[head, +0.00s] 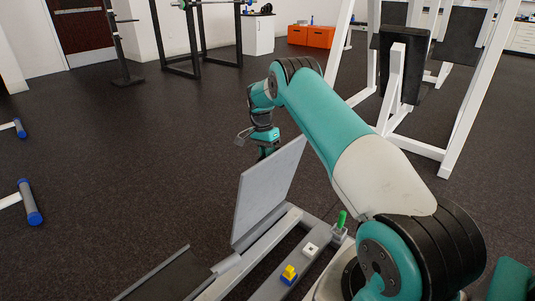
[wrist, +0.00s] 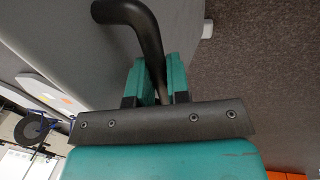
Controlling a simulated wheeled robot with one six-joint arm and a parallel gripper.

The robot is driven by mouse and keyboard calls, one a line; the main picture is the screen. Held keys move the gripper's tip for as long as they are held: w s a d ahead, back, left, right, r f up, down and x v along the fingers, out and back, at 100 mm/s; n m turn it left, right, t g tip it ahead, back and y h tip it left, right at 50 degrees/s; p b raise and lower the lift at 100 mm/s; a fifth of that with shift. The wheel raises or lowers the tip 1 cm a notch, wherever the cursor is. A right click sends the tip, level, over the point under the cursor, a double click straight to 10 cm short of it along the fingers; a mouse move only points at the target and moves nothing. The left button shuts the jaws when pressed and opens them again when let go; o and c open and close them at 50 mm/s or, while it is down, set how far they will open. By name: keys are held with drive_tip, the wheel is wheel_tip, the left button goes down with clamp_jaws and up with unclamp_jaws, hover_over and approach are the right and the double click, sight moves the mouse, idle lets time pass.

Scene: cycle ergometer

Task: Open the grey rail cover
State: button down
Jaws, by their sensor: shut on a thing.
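The grey rail cover (head: 268,190) is a flat panel standing steeply raised, its lower edge along the rail frame in the head view. In the wrist view its grey face (wrist: 75,45) fills the upper left. A black curved handle (wrist: 135,14) passes down between the teal fingers of my gripper (wrist: 163,75), which is shut on it. In the head view my gripper (head: 266,152) is at the upper edge of the cover, its fingertips hidden behind the panel.
A dark belt (head: 165,280) lies at lower left. White gym frames (head: 412,145) stand at right.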

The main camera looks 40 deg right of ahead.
drive_tip(key=shift+d, duration=0.1)
drive_tip(key=c, duration=1.1)
unclamp_jaws()
drive_tip(key=shift+w, duration=0.15)
drive_tip(key=shift+a, duration=0.2)
drive_tip(key=w+r+p, duration=0.3)
drive_tip(key=r+p, duration=0.6)
drive_tip(key=r, duration=0.8)
drive_tip(key=shift+a, duration=0.3)
drive_tip(key=shift+w, duration=0.1)
